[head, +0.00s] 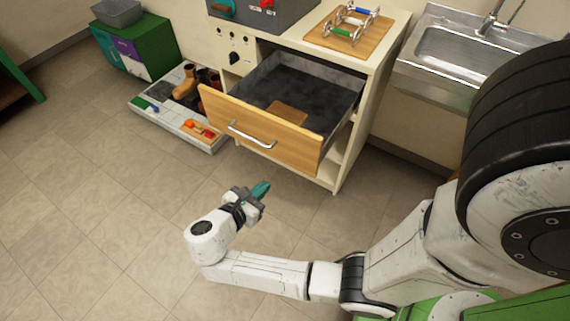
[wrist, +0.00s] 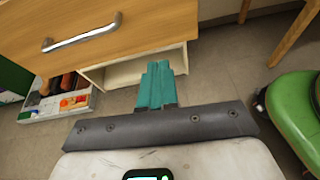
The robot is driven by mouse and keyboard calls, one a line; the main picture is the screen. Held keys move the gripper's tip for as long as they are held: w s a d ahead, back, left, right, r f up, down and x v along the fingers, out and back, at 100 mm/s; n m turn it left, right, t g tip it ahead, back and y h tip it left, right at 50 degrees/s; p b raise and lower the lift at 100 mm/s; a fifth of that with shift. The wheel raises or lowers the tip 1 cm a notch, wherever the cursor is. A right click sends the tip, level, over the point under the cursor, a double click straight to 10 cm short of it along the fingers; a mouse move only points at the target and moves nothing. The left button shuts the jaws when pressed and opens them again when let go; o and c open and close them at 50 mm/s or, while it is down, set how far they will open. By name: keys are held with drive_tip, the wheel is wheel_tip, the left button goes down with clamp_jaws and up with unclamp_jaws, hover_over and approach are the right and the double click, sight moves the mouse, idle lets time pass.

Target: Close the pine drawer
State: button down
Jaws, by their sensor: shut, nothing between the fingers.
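The pine drawer (head: 262,128) is pulled well out of the cream cabinet (head: 345,150) in the head view. Its front has a silver bar handle (head: 250,135), and a flat brown piece (head: 287,112) lies on its dark floor. My gripper (head: 260,189) is in front of and below the drawer front, apart from it, with its teal fingers shut and empty. In the wrist view the teal fingers (wrist: 156,85) are together, and the drawer front (wrist: 100,35) with its handle (wrist: 82,34) is beyond them at the upper left.
A low tray (head: 150,108) with boots and small items lies on the floor left of the cabinet. A green cabinet (head: 135,48) stands behind it. A steel sink (head: 445,50) is at right. A wooden board (head: 350,33) with rollers is on the cabinet top. Floor in front is clear.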

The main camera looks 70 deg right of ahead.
approach(291, 154)
drive_tip(key=shift+n+h, duration=0.4)
drive_tip(key=x, duration=0.2)
drive_tip(key=f+x, duration=0.1)
drive_tip(key=x, duration=0.2)
drive_tip(key=shift+s+a, duration=0.1)
drive_tip(key=shift+a, duration=0.05)
drive_tip(key=shift+s+d, duration=0.1)
drive_tip(key=shift+d, duration=0.6)
drive_tip(key=shift+d, duration=0.1)
drive_tip(key=s+d+b, duration=0.2)
drive_tip(key=d, duration=0.7)
drive_tip(key=s+d+b, duration=0.2)
drive_tip(key=d, duration=0.8)
drive_tip(key=s+d+b, duration=0.3)
drive_tip(key=d, duration=0.7)
drive_tip(key=shift+s+d, duration=0.1)
drive_tip(key=shift+d, duration=0.1)
drive_tip(key=shift+s+d, duration=0.1)
drive_tip(key=shift+d, duration=0.3)
drive_tip(key=shift+d+r, duration=0.1)
drive_tip(key=shift+r, duration=0.1)
